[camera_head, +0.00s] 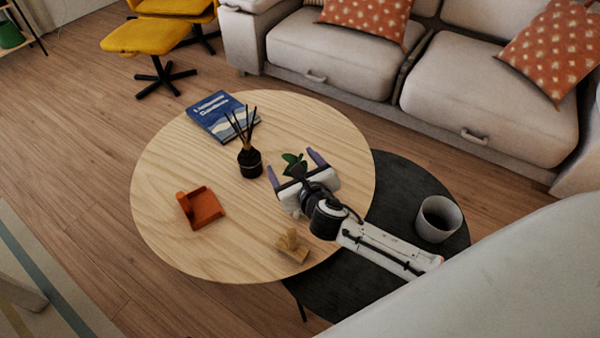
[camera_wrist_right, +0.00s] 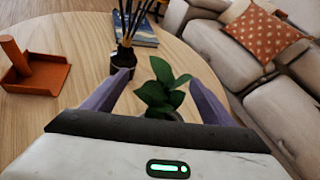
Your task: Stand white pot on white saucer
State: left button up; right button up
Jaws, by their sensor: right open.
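A green leafy plant (camera_head: 294,164) stands on the round wooden table, between the fingers of my right gripper (camera_head: 294,167). In the right wrist view the leaves (camera_wrist_right: 162,88) show between the open fingers (camera_wrist_right: 161,80), with a little of a greyish pot rim (camera_wrist_right: 176,115) below them. The rest of that pot is hidden behind my gripper, so I cannot tell its colour or what it stands on. I cannot make out a white saucer. My left gripper is not in view.
The wooden table (camera_head: 165,160) also bears a black reed diffuser (camera_head: 250,163), a blue book (camera_head: 218,115), an orange tray (camera_head: 203,208) and a small wooden object (camera_head: 291,246). A pale, open-topped vessel (camera_head: 438,219) stands on the lower black table (camera_head: 402,181). A sofa (camera_head: 490,95) stands behind.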

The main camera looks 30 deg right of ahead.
jog(key=p+v, duration=0.2)
jog(key=v, duration=0.8)
jog(key=s+a+f+m+g+y, duration=0.2)
jog(key=s+m, duration=0.6)
jog(key=m, duration=0.9)
jog(key=s+a+f+m+g+y, duration=0.2)
jog(key=s+a+f+m, duration=0.3)
jog(key=m, duration=1.2)
jog(key=s+f, duration=0.2)
jog(key=s, duration=0.2)
jog(key=shift+s+f+m+g+y, duration=0.15)
jog(key=shift+s+m+g+y, duration=0.15)
jog(key=shift+m, duration=0.1)
notch_tip(320, 180, up, 5)
jog(key=p, duration=0.7)
jog(key=shift+s+d, duration=0.1)
jog(key=shift+d, duration=0.05)
